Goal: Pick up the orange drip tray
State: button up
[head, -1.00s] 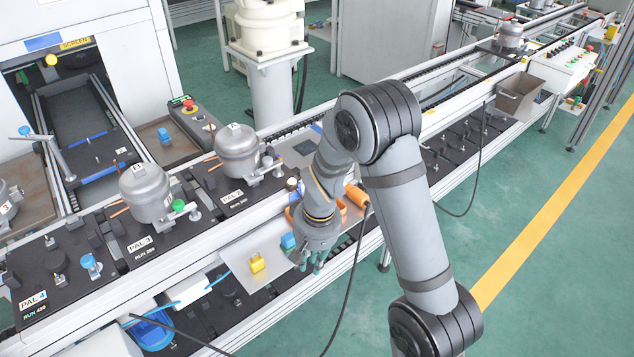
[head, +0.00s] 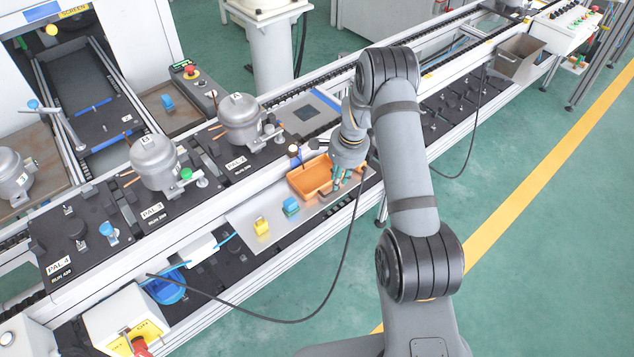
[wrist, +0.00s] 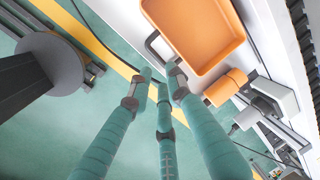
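The orange drip tray (head: 306,180) is a shallow open box on the metal shelf at the front of the line. In the wrist view the orange drip tray (wrist: 197,32) fills the top middle, with a dark handle-like loop at its near left side. My gripper (head: 341,180) is at the tray's right end, close to its rim. In the wrist view the three teal fingers of my gripper (wrist: 161,78) are spread apart, with nothing visible between them. The fingertips are beside the tray's near edge; I cannot tell whether they touch. My wrist hides part of the tray in the head view.
A blue block (head: 291,206) and a yellow block (head: 261,226) are left of the tray on the shelf (head: 240,216). Orange cylindrical parts (wrist: 226,87) lie beside the tray. Pallets with grey compressors (head: 241,120) stand behind. A black cable hangs in front.

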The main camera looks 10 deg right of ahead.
aim_at(335, 192)
jog(key=f+b, duration=0.1)
jog(key=f, duration=0.1)
jog(key=f+b, duration=0.1)
jog(key=f, duration=0.1)
jog(key=w+f, duration=0.1)
jog(key=f, duration=0.1)
jog(key=shift+a+f+b, duration=0.2)
jog(key=shift+a+b, duration=0.15)
jog(key=shift+b, duration=0.05)
jog(key=shift+s+r, duration=0.1)
jog(key=shift+c, duration=1.2)
grip_shut()
